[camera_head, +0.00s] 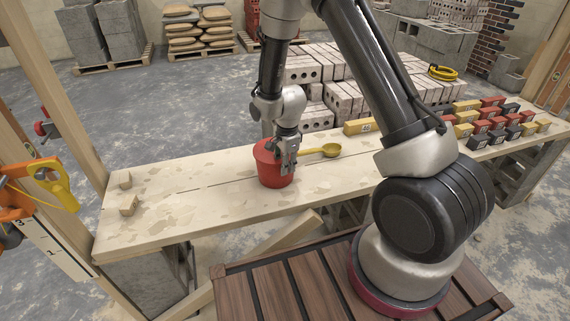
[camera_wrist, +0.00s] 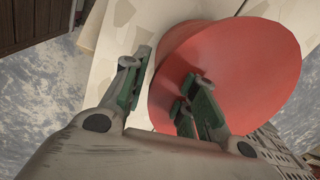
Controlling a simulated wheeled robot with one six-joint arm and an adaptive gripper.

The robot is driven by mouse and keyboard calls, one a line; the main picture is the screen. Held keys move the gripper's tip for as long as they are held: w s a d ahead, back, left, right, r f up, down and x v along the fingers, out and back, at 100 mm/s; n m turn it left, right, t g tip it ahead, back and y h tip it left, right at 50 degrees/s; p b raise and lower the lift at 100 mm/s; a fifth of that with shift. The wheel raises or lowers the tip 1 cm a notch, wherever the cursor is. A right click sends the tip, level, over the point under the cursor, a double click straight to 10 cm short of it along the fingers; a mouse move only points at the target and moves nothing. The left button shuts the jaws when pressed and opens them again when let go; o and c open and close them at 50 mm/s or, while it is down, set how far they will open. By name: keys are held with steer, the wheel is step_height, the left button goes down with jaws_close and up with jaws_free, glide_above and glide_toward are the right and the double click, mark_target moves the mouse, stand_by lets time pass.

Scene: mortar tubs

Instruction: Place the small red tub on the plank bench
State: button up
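The small red tub (camera_head: 269,171) stands upright on the pale plank bench (camera_head: 200,199), left of the middle. It also fills the upper right of the wrist view (camera_wrist: 245,60), where I look into its mouth. My gripper (camera_head: 285,163) is at the right side of the tub, by its rim. In the wrist view my gripper (camera_wrist: 165,98) has its fingers apart, one beside the tub's edge and the other over the red inside. A gap shows between the fingers. Whether either finger touches the wall is hard to tell.
A yellow scoop (camera_head: 331,150) lies right of the tub. Small wooden blocks (camera_head: 128,205) sit at the bench's left end. Red, yellow and dark blocks (camera_head: 490,125) line the right end. Grey bricks (camera_head: 345,100) are stacked behind. The bench's left part is mostly clear.

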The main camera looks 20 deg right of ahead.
steer(key=s+d+r+n, duration=0.2)
steer(key=r, duration=0.9)
steer(key=s+d+r+n, duration=0.1)
steer(key=s+d+r, duration=0.1)
steer(key=r, duration=0.9)
steer(key=s+d+r+n+t, duration=0.1)
steer(key=s+d+r+n, duration=0.2)
steer(key=s, duration=0.5)
steer(key=s+d+r+n+t, duration=0.1)
steer(key=s+d+r+n, duration=0.2)
steer(key=s+r+n, duration=0.2)
steer(key=s+d+r+n+t, duration=0.1)
steer(key=s+d+r+n, duration=0.2)
steer(key=s+r, duration=0.3)
steer(key=s+n, duration=0.1)
steer(key=s, duration=0.3)
steer(key=shift+s+r+n, duration=0.2)
steer(key=shift+s+n, duration=0.2)
